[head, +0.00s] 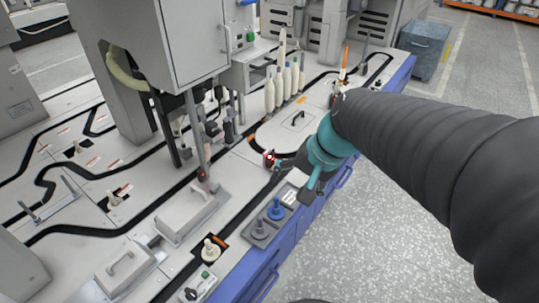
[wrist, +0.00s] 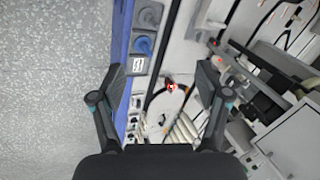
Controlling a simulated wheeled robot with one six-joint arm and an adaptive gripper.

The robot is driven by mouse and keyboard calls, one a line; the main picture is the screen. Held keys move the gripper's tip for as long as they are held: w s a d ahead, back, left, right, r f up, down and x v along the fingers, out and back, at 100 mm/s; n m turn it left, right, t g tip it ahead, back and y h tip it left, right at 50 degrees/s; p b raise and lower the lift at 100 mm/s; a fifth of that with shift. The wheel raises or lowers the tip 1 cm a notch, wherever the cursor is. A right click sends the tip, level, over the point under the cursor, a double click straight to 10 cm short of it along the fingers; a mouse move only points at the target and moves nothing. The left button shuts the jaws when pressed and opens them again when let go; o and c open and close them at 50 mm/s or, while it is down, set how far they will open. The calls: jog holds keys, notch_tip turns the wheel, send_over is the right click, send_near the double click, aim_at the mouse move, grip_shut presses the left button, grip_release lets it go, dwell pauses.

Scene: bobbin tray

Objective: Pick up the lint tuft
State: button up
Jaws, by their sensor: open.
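My gripper (wrist: 160,80) is open, with its two dark fingers spread wide on either side of the wrist view and nothing seen between them but the machine below. In the head view my gripper (head: 289,172) is over the front edge of the machine, partly hidden by its own teal wrist. A small red glowing spot (wrist: 171,86) shows between the fingers, by the black curved track; it also shows in the head view (head: 268,158), just left of the gripper. I cannot make out a lint tuft clearly in either view.
White bobbins (head: 275,90) stand in a row beyond the gripper. A blue peg (head: 276,210) and a grey peg (head: 258,230) stand at the machine's front edge. A grey housing with posts (head: 195,135) rises to the left. Speckled floor (head: 400,200) lies open to the right.

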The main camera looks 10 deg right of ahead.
jog(key=w+d+f+m+t+y+b, duration=0.2)
jog(key=w+d+f+m+y, duration=0.1)
jog(key=w+f+m, duration=0.7)
jog(key=w+d+f+m+t+y+b, duration=0.1)
jog(key=w+d+f+m+y+b, duration=0.15)
jog(key=w+f+m, duration=0.75)
jog(key=w+d+f+t, duration=0.1)
jog(key=w+d+f, duration=0.2)
jog(key=w, duration=0.1)
jog(key=w+d+f+m+t+b, duration=0.1)
jog(key=w+d+f+t, duration=0.1)
jog(key=w+d+f, duration=0.2)
jog(key=shift+w+d+f, duration=0.2)
jog(key=shift+d, duration=0.05)
jog(key=x, duration=0.8)
jog(key=shift+w+a+r, duration=0.1)
jog(key=shift+w+r, duration=0.05)
jog(key=shift+t+y, duration=0.25)
jog(key=shift+t, duration=0.05)
jog(key=shift+b+x, duration=0.5)
jog(key=shift+x, duration=2.3)
jog(key=shift+a, duration=0.1)
jog(key=c, duration=0.7)
jog(key=shift+c, duration=0.2)
